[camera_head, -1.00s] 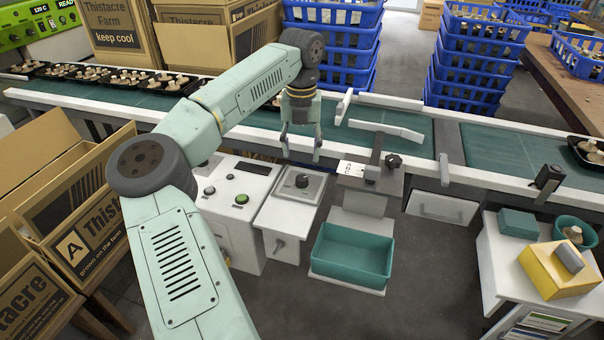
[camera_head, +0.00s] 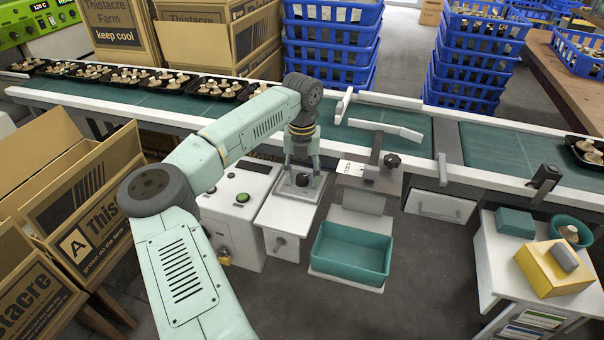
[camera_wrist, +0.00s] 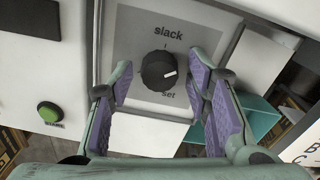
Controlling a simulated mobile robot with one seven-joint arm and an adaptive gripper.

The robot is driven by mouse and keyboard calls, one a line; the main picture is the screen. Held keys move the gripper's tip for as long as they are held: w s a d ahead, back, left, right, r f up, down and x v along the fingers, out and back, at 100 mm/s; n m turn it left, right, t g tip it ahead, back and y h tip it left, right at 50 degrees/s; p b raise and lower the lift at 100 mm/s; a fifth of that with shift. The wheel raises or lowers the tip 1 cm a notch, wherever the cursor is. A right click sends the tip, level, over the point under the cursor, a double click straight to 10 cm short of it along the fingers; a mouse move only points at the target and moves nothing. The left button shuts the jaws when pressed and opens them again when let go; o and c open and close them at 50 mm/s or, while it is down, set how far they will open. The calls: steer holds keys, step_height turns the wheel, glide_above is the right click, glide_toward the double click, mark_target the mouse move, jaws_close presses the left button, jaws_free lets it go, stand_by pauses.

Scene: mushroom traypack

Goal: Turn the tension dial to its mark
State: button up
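The tension dial (camera_wrist: 156,72) is a dark round knob on a grey plate (camera_wrist: 128,40), with "slack" printed above it and "set" below. Its white pointer line points to the right and slightly down in the wrist view, between the two words. In the head view the dial (camera_head: 302,180) sits on a white box beside the conveyor. My gripper (camera_head: 302,173) points down over it. In the wrist view my gripper (camera_wrist: 160,88) is open, with purple-padded fingers apart on the left and right of the dial. I see gaps on both sides and no contact.
A panel with a green start button (camera_wrist: 50,112) is left of the dial; it also shows in the head view (camera_head: 242,198). A dark upright post with a knob (camera_head: 391,160) stands to the right. A teal bin (camera_head: 350,250) is in front. The conveyor (camera_head: 160,98) runs behind.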

steer(key=c, duration=1)
steer(key=shift+o, duration=0.2)
steer(key=shift+m, duration=0.3)
steer(key=m+b, duration=0.1)
steer(key=m, duration=0.7)
steer(key=shift+m+b, duration=0.35)
steer(key=shift+m, duration=0.05)
steer(key=m, duration=0.9)
steer(key=shift+d, duration=0.1)
steer(key=shift+m, duration=0.5)
steer(key=o, duration=1.2)
